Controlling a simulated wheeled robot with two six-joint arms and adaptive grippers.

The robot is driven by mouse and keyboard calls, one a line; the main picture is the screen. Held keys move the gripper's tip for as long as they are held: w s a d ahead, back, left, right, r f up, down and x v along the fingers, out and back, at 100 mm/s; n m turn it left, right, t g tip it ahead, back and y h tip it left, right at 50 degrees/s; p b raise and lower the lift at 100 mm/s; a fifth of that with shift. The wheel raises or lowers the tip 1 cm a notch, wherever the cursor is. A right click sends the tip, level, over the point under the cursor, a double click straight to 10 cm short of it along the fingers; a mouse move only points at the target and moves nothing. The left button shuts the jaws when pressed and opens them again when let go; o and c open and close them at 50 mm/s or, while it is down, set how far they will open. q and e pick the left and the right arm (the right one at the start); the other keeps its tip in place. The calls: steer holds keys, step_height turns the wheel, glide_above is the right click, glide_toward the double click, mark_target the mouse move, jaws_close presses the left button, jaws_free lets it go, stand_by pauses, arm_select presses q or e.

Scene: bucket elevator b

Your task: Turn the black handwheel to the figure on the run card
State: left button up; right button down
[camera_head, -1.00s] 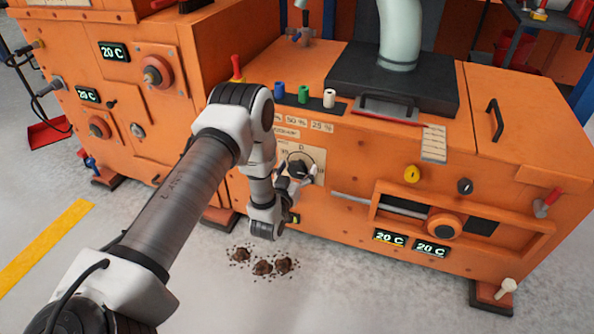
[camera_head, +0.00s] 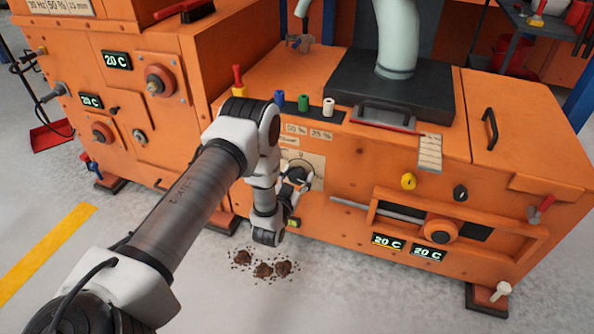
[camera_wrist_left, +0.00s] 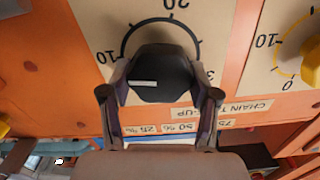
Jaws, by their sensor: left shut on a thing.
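The black handwheel (camera_head: 298,172) is on the front panel of the orange machine, partly hidden by my left gripper (camera_head: 295,182). In the left wrist view the handwheel (camera_wrist_left: 165,72) fills the space between the two fingers of my left gripper (camera_wrist_left: 162,90), which is shut on it. The handwheel has a short white mark on its left part. Around it is a dial (camera_wrist_left: 205,25) with 10 at left, 20 at top and a partly hidden figure at right. The run card (camera_head: 55,8) at the upper left reads 30 Hz, 50 %, 12 min. My right gripper is out of view.
A second dial with a yellow knob (camera_wrist_left: 311,62) sits to the right in the left wrist view. Blue, green and white pegs (camera_head: 304,103) stand above the panel. Brown clumps (camera_head: 264,270) lie on the floor below. The floor in front is otherwise clear.

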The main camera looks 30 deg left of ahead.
arm_select(q)
steer(key=m+p, duration=0.4)
steer(key=m, duration=0.1)
steer(key=shift+d+r+m, duration=0.15)
steer(key=shift+r+m, duration=0.05)
steer(key=shift+m, duration=0.1)
steer(key=shift+w+f+m+p, duration=0.1)
steer(key=shift+f+m+p, duration=0.05)
steer(key=shift+m+p, duration=0.8)
steer(key=shift+f+m+p, duration=0.1)
steer(key=shift+m+p, duration=0.4)
steer(key=shift+m, duration=0.75)
steer(key=o, duration=1.1)
steer(key=shift+d, duration=0.1)
steer(key=shift+o, duration=0.2)
steer(key=shift+f, duration=0.1)
steer(key=v, duration=1.2)
